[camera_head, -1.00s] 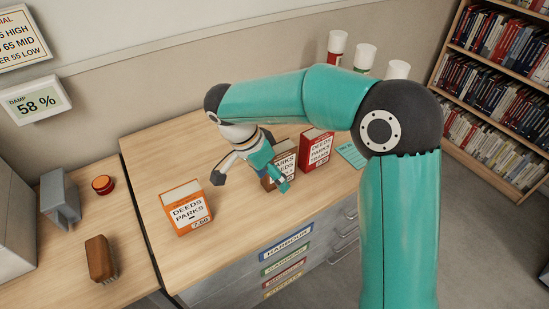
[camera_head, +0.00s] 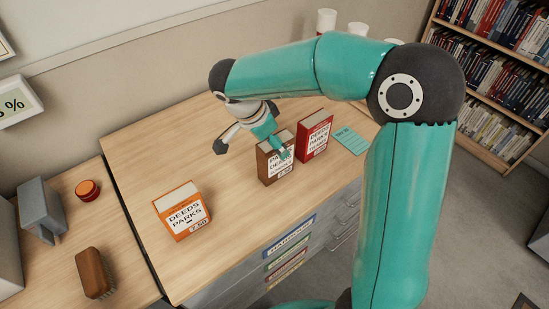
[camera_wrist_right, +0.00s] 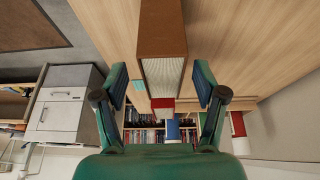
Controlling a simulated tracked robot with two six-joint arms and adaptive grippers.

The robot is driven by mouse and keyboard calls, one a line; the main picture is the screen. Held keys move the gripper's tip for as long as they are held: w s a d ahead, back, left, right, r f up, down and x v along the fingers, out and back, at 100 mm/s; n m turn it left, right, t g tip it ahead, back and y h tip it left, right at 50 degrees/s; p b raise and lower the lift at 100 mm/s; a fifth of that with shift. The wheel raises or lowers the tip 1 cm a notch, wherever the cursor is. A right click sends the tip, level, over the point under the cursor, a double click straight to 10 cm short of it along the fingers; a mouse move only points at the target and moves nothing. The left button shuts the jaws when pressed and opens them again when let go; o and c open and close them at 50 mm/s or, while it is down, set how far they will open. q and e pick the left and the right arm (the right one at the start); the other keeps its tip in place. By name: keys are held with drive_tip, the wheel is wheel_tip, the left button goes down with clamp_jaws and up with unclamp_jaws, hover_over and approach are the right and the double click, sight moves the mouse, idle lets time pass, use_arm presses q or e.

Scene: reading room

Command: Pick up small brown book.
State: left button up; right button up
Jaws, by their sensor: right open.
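The small brown book (camera_head: 264,164) stands upright on the wooden desk (camera_head: 235,215), its white lettered label facing front. My right gripper (camera_head: 252,149) is beside and above it; one teal finger overlaps the book's upper front and hides part of the label. In the right wrist view the brown book (camera_wrist_right: 162,35) lies straight ahead between the two spread fingers of the right gripper (camera_wrist_right: 160,80), with gaps on both sides. The gripper is open and holds nothing. I cannot tell whether a finger touches the book. My left gripper is out of view.
A red book (camera_head: 314,138) stands close to the right of the brown one, and a teal card (camera_head: 350,141) lies beyond it. An orange book (camera_head: 182,211) stands apart at left. A brush (camera_head: 93,272) and grey holder (camera_head: 42,210) are on the left desk.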

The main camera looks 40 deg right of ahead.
drive_tip(key=shift+p+x, duration=0.5)
drive_tip(key=shift+x, duration=2.6)
drive_tip(key=shift+w, duration=0.15)
clamp_jaws()
drive_tip(key=shift+r, duration=0.2)
